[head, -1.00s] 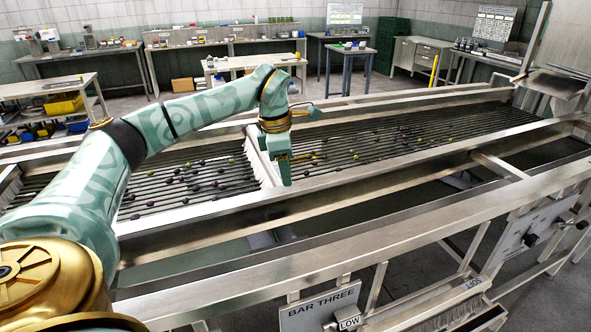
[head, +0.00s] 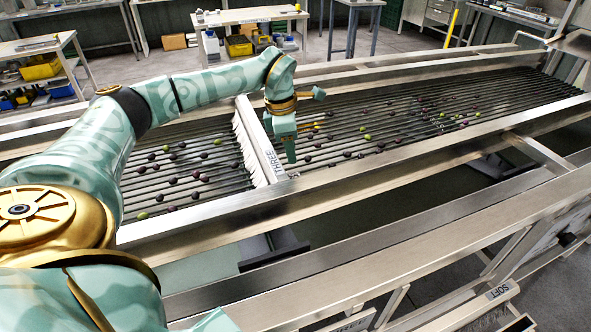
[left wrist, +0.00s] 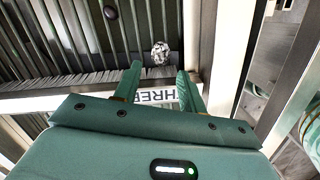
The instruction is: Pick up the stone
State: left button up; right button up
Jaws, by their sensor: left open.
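The stone (left wrist: 160,54) is a small, speckled grey and white lump in the left wrist view. It lies by the bars, just past the white divider marked THREE (left wrist: 150,97). My left gripper (left wrist: 158,69) is open, with one finger on each side of the label and the stone showing beyond the gap between the tips. Nothing is between the fingers. My right gripper is not in view.
Dark and green olives (head: 367,137) lie scattered on the roller bars on both sides of the divider. A metal side rail (head: 430,150) runs along the near side of the bars. A work table (head: 248,16) and bins stand behind the machine.

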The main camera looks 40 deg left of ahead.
aim_at(294, 174)
pick_arm(q)
notch_tip(294, 174, down, 2)
jog(key=shift+w+f, duration=0.1)
jog(key=shift+w, duration=0.05)
jog(key=f, duration=0.1)
jog(key=f+b, duration=0.1)
jog(key=f, duration=0.3)
jog(key=shift+d+f, duration=0.15)
jog(key=shift+d, duration=0.2)
jog(key=c, duration=0.7)
